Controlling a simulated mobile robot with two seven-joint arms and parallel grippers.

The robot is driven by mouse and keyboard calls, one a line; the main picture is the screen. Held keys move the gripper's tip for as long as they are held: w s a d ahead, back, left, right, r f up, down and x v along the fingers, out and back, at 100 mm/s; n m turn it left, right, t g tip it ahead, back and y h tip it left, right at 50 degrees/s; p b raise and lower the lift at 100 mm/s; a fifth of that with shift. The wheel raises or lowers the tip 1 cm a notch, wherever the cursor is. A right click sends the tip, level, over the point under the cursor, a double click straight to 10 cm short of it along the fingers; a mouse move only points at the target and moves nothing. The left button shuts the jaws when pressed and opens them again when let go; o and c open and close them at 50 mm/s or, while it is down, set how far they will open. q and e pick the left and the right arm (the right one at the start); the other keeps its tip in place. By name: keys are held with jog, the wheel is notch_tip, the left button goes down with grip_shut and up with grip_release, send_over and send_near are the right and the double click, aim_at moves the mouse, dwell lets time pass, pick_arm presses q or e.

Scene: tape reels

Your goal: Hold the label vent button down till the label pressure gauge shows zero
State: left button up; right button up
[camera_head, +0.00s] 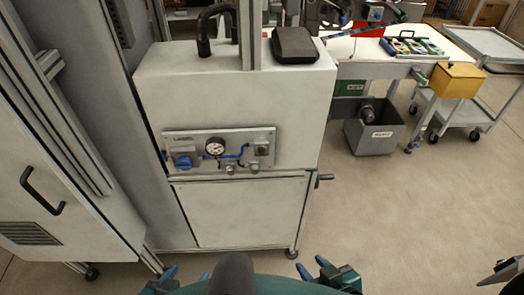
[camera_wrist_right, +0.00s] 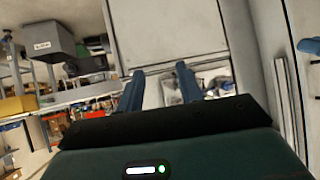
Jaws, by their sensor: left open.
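A grey panel (camera_head: 200,134) is fixed to the front of a white cabinet. It carries a round white-faced pressure gauge (camera_head: 215,147), whose needle is too small to read. A blue knob (camera_head: 183,162) and blue tubing sit beside the gauge. Small metal fittings (camera_head: 254,167) are at the panel's right; I cannot tell which part is the vent button. My left gripper (camera_head: 187,274) is low at the bottom edge, open and apart from the panel. My right gripper (camera_head: 312,266) is also low at the bottom edge; in the right wrist view its fingers (camera_wrist_right: 160,70) are apart with nothing between them.
The white cabinet (camera_head: 235,90) has a black case (camera_head: 293,44) on top and a side handle (camera_head: 324,177). A grey bin (camera_head: 374,138), a yellow box (camera_head: 457,80) and a trolley (camera_head: 440,112) stand at the right.

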jog(key=c, duration=0.4)
jog(key=shift+w+r, duration=0.15)
jog(key=shift+w, duration=0.1)
grip_shut()
jog(key=shift+s, duration=0.2)
dwell(0.7)
